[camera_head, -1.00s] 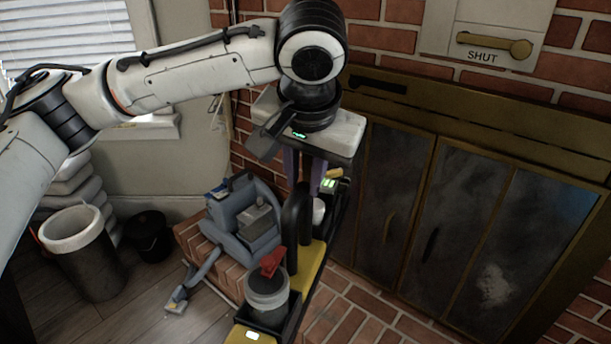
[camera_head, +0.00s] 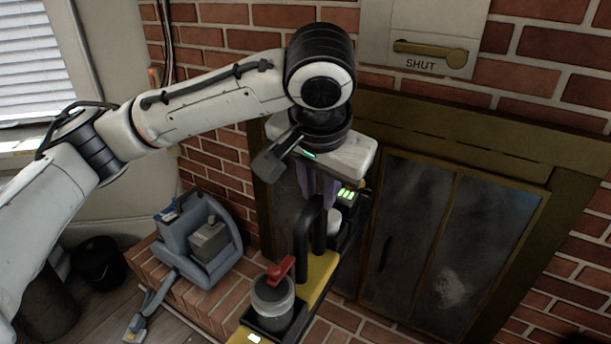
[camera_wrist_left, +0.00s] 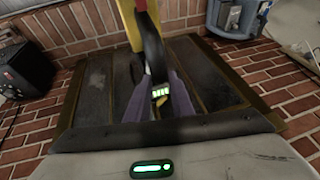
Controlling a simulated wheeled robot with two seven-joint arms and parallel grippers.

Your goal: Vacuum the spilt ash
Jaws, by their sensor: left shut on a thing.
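My left gripper (camera_head: 320,190) has purple fingers and is shut on the black handle of a yellow-and-black handheld vacuum (camera_head: 318,270). The vacuum has a grey canister (camera_head: 272,301) with a red latch and small green lights. It hangs in front of the fireplace doors. In the left wrist view the fingers (camera_wrist_left: 168,92) close around the black handle (camera_wrist_left: 153,45), beside a green-lit panel. I cannot make out a pile of spilt ash; a pale smudge (camera_head: 452,288) shows on a dark fireplace door (camera_head: 405,225). My right gripper is out of view.
A blue-grey machine (camera_head: 203,245) with a hose and nozzle (camera_head: 137,327) stands on the raised brick hearth (camera_head: 190,290) at left. A black bucket (camera_head: 98,262) stands on the floor. A lever marked SHUT (camera_head: 430,53) is above the doors. Brick floor lies below them.

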